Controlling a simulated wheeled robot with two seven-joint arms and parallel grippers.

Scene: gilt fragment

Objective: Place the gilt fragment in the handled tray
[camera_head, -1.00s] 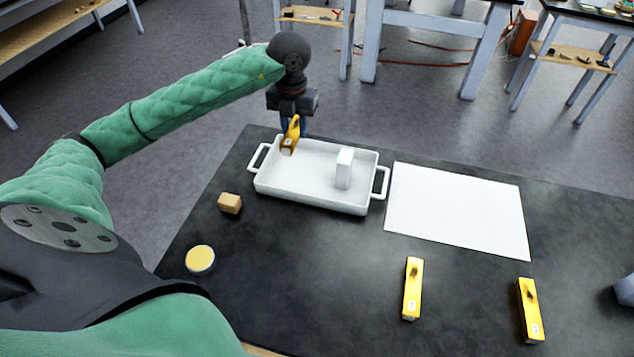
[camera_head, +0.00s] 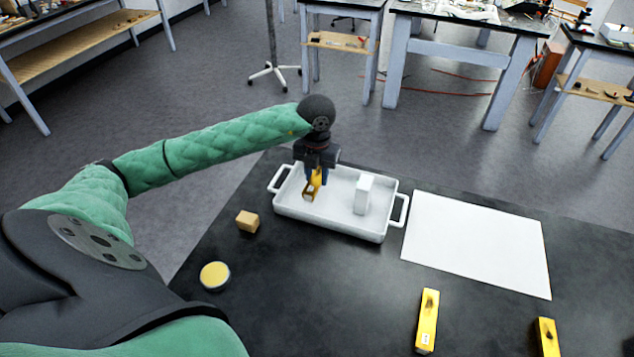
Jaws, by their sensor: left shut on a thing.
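The handled tray (camera_head: 330,225) is white, with a handle at each end, and stands on the dark table. My left gripper (camera_head: 316,175) is over the left part of the tray, pointing down. It is shut on a yellow-gold piece, the gilt fragment (camera_head: 310,190), held tilted with its lower end against the tray's interior in the picture. I cannot tell whether it touches the tray floor. A white block (camera_head: 362,195) stands upright in the right part of the tray. My right gripper is not in view.
A white sheet (camera_head: 475,243) lies right of the tray. A tan cube (camera_head: 247,222) and a round yellow-topped tin (camera_head: 215,275) are to the left. Two yellow bars (camera_head: 428,320) (camera_head: 547,338) lie at the front right. The table between them is clear.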

